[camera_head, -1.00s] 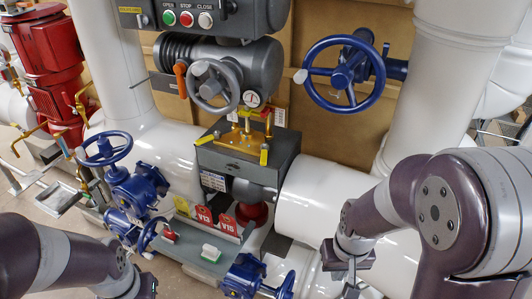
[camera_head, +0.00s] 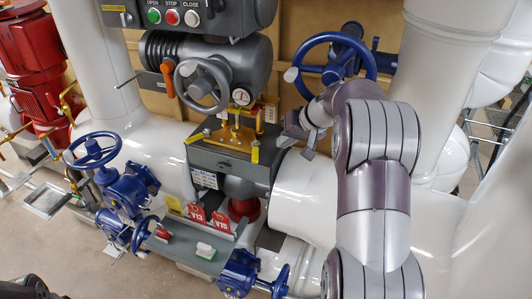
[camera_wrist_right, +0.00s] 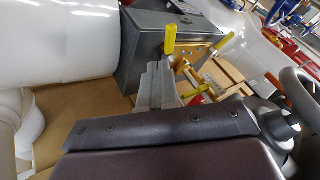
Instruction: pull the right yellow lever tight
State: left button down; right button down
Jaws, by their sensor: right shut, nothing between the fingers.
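The right yellow lever (camera_head: 255,153) hangs at the front right of the grey valve box (camera_head: 228,166), below the brass bracket (camera_head: 238,138). In the right wrist view the lever (camera_wrist_right: 170,40) stands up just beyond the fingertips. My right gripper (camera_head: 292,139) is just right of the lever, beside the box's right end. It is shut and empty, and its grey fingers (camera_wrist_right: 156,86) point toward the lever with a small gap. Another yellow lever (camera_head: 196,137) is on the box's left side. Part of my left arm shows at the bottom left; its gripper is not in view.
A blue handwheel (camera_head: 335,53) is close behind my right arm. A grey handwheel (camera_head: 202,85) and gauge (camera_head: 241,97) are above the box. A thick white pipe (camera_head: 302,198) runs right of the box, under my right arm. Red tags (camera_head: 222,221) stand below.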

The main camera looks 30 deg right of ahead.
aim_at(255, 152)
jog(key=shift+p+x, duration=1.45)
jog(key=shift+x, duration=3.55)
